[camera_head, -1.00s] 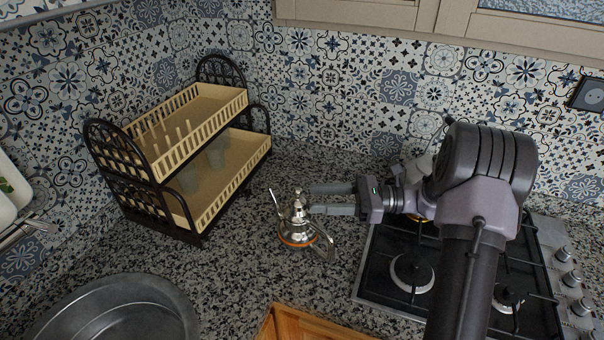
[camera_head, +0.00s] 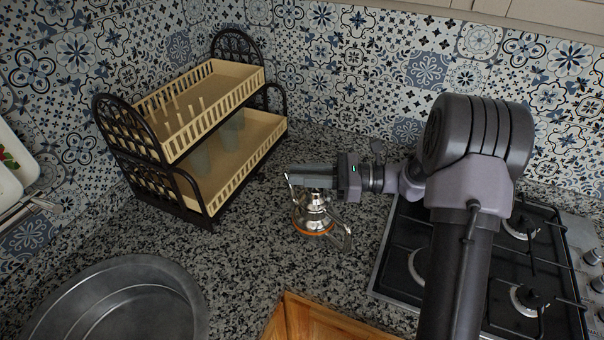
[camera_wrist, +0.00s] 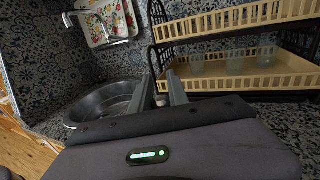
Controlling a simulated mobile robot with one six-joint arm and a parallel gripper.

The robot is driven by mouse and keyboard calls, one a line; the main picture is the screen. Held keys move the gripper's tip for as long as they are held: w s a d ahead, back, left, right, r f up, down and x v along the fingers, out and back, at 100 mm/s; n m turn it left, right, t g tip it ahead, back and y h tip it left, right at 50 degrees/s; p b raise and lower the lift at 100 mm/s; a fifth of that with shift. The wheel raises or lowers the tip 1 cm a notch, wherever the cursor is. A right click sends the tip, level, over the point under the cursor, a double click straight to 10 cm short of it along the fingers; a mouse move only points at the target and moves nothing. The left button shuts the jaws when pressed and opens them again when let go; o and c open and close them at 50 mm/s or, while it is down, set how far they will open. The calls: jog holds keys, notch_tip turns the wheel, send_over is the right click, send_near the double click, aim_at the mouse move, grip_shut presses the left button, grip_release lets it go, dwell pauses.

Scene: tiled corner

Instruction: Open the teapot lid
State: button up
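The silver teapot (camera_head: 313,217) stands upright on the counter, with an orange band at its base, its spout to the left and its handle to the lower right. My gripper (camera_head: 308,178) is level over the top of the teapot, its fingers pointing left. The fingers hide the lid and its knob in the head view. In the wrist view my gripper (camera_wrist: 160,88) has its two fingers a little apart, with a small pale shape low between them. I cannot tell if the fingers touch the lid.
A two-tier dish rack (camera_head: 200,140) with cups on its lower tier stands behind and left. A round metal sink (camera_head: 118,308) is at front left. A gas hob (camera_head: 400,255) lies to the right. Speckled counter (camera_head: 250,240) is clear around the teapot.

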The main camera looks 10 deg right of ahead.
grip_shut()
dwell(1.0)
